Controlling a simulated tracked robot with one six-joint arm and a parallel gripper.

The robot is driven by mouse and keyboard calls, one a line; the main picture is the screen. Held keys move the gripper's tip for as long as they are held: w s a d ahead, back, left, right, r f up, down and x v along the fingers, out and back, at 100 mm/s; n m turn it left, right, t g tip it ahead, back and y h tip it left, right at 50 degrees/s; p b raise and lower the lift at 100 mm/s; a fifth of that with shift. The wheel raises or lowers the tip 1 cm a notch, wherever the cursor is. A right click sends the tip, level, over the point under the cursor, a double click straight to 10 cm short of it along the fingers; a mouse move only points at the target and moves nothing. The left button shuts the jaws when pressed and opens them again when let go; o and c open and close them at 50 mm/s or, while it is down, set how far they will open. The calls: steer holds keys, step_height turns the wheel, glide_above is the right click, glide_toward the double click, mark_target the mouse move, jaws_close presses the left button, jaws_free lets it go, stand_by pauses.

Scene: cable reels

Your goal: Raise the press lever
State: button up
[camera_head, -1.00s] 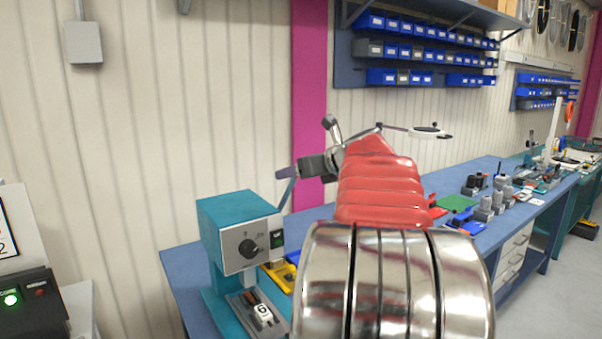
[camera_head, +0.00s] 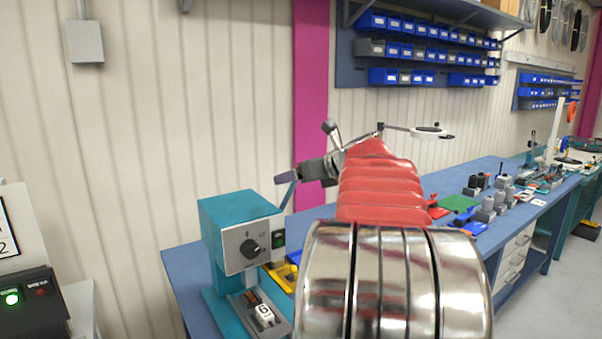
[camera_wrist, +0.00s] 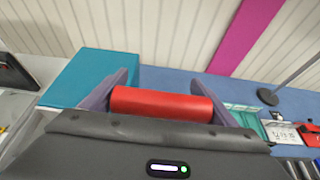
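The teal press (camera_head: 235,208) stands on the blue bench at lower left in the head view, with a dial on its grey front. Its teal body also shows in the wrist view (camera_wrist: 95,72). A red cylindrical grip, apparently the lever's handle (camera_wrist: 160,103), lies crosswise close to my gripper (camera_wrist: 160,82) and overlaps the inner sides of both fingers. The fingers are apart, with open space between their tips. In the head view my gripper (camera_head: 284,177) is up and right of the press, with a thin grey bar (camera_head: 289,193) slanting below it. The red grip is hidden there.
The blue bench (camera_head: 185,275) runs back to the right. A yellow part (camera_head: 284,274) and a counter (camera_head: 265,312) are by the press. Blue bins (camera_head: 400,78) hang on the wall behind. A control box (camera_head: 30,300) stands at left.

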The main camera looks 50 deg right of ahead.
steer(key=shift+o, duration=1.2)
steer(key=shift+s+r, duration=0.1)
steer(key=shift+r, duration=0.2)
steer(key=shift+r, duration=0.15)
steer(key=v, duration=1.3)
steer(key=shift+s+a, duration=0.15)
steer(key=shift+s, duration=0.25)
